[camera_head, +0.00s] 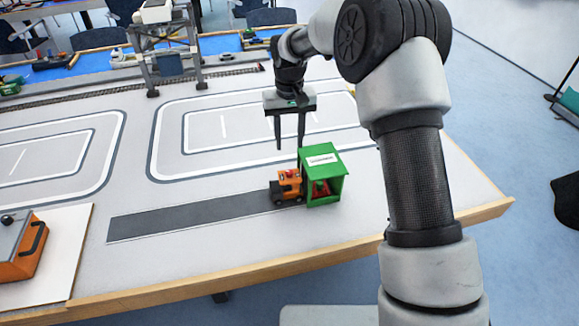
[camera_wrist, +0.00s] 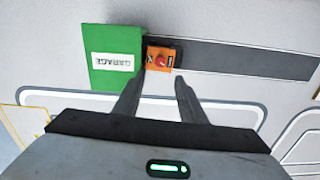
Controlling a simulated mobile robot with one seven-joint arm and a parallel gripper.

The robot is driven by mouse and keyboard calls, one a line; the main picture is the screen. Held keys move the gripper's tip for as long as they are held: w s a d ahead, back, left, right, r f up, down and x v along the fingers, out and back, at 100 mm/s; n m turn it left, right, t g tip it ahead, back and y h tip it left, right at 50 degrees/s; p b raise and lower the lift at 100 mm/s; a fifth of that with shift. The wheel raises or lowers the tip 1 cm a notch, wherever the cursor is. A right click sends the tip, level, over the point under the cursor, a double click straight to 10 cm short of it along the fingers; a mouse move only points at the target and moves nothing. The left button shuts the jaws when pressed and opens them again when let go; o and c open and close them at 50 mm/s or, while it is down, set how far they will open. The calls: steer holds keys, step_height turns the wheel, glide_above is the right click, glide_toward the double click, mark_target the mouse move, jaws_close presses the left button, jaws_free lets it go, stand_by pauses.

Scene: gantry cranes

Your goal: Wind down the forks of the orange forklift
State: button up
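The orange forklift (camera_head: 287,186) stands at the open front of a green garage (camera_head: 322,161), on the right end of a dark grey strip on the table. Its rear part is out on the strip; I cannot make out its forks, and red shows inside the garage. In the wrist view the forklift (camera_wrist: 160,58) shows from above with a red knob-like part on top, beside the green garage roof (camera_wrist: 113,58). My gripper (camera_head: 290,147) is open and empty, pointing down above the table behind the forklift and garage, apart from both.
The dark strip (camera_head: 190,217) runs left from the garage. An orange box with a black handle (camera_head: 20,247) sits on a white board at the left. A grey gantry crane (camera_head: 165,45) stands at the back. The marked table middle is clear.

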mark_target(289, 171)
step_height(289, 171, down, 11)
steer(key=shift+f, duration=0.1)
stand_by(0.3)
jaws_close()
steer(key=n+b, duration=0.1)
steer(key=n, duration=0.3)
steer(key=shift+n, duration=0.4)
jaws_free()
step_height(289, 171, up, 18)
steer(key=shift+f+p, duration=0.15)
steer(key=shift+p, duration=0.15)
